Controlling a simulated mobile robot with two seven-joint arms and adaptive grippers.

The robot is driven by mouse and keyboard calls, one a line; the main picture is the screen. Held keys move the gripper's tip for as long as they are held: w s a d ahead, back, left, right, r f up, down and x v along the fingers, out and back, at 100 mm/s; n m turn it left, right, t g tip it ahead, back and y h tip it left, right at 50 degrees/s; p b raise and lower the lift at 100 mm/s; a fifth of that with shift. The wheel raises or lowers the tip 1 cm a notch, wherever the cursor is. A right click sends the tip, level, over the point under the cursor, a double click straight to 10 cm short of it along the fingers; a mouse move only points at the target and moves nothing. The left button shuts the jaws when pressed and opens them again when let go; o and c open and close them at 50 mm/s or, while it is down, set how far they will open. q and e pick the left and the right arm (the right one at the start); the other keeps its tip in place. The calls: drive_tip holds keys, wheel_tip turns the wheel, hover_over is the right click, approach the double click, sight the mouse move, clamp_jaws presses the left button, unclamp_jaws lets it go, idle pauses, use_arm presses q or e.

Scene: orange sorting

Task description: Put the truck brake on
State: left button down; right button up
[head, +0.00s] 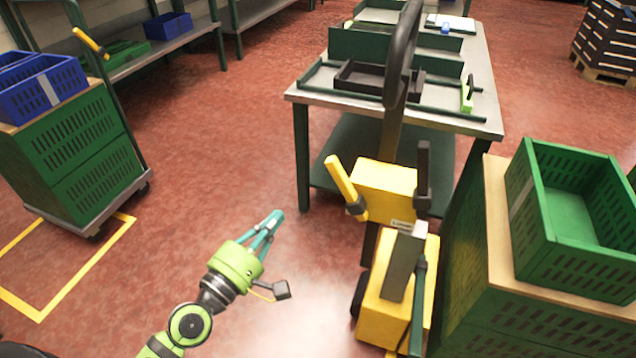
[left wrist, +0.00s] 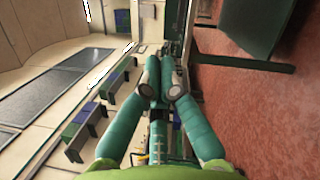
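The yellow truck (head: 398,300) stands right of centre in the head view, with a tall dark handle (head: 398,75) rising from it. A yellow lever (head: 341,180) with a black collar sticks up and left from its upper yellow box (head: 385,190). A black upright lever (head: 423,175) is on the box's right side. No label shows which part is the brake. My left gripper (head: 274,222) is in the air left of the truck, apart from it and empty. Its teal fingertips meet, also in the left wrist view (left wrist: 162,84). My right gripper is out of view.
A grey table (head: 480,122) with a dark tray (head: 365,80) stands behind the truck. A green crate (head: 590,250) sits on a stack close right of it. A cart with blue crates (head: 45,95) stands left. Red floor (head: 220,150) between is clear.

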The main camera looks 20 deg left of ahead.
sight(348, 190)
use_arm(q)
drive_tip(key=w+d+r+p, duration=0.3)
drive_tip(key=w+d, duration=0.3)
drive_tip(key=w, duration=0.3)
drive_tip(key=shift+w+p, duration=0.2)
drive_tip(key=shift+p, duration=0.55)
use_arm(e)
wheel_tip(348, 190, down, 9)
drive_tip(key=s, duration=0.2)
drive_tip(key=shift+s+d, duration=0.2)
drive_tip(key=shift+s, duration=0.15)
use_arm(q)
drive_tip(key=shift+w+r, duration=0.1)
drive_tip(key=shift+r, duration=0.1)
drive_tip(key=shift+d+r+m+p, duration=0.15)
drive_tip(key=shift+r+m+p, duration=0.05)
drive_tip(key=shift+m+p, duration=0.3)
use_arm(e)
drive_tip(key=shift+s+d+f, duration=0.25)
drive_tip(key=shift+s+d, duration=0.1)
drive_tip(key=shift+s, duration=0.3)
